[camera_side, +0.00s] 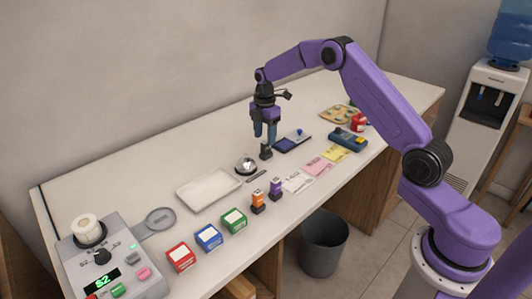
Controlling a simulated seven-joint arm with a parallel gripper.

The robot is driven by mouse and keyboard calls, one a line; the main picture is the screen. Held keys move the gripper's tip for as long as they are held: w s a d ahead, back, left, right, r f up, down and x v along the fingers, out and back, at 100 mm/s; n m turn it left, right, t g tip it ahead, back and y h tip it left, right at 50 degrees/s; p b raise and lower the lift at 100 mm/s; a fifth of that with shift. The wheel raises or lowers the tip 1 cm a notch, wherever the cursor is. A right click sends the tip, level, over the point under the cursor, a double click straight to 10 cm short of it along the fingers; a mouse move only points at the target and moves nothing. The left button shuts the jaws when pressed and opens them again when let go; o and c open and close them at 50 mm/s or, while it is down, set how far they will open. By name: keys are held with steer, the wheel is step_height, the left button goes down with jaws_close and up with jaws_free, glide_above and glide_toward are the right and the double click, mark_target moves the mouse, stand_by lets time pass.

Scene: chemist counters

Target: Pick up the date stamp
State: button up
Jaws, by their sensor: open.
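My gripper (265,138) points straight down over the counter, its two blue-grey fingers apart. A small dark upright object (266,154), which looks like the date stamp, stands on the counter directly below and between the fingertips. Its upper part is hidden by the fingers, and I cannot tell whether they touch it. An orange stamp (258,202) and a purple stamp (276,189) stand nearer the front edge.
A blue ink pad (292,141) lies just right of the gripper and a silver bell (246,164) just left. A white tray (208,189), coloured boxes (208,237), paper slips (318,167) and a dark handheld device (347,139) lie around. The wall is behind.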

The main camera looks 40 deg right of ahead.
mark_target(266, 141)
step_height(266, 141, down, 5)
steer(key=shift+s+d, duration=0.1)
steer(key=shift+s, duration=0.05)
jaws_close()
steer(key=shift+r, duration=0.1)
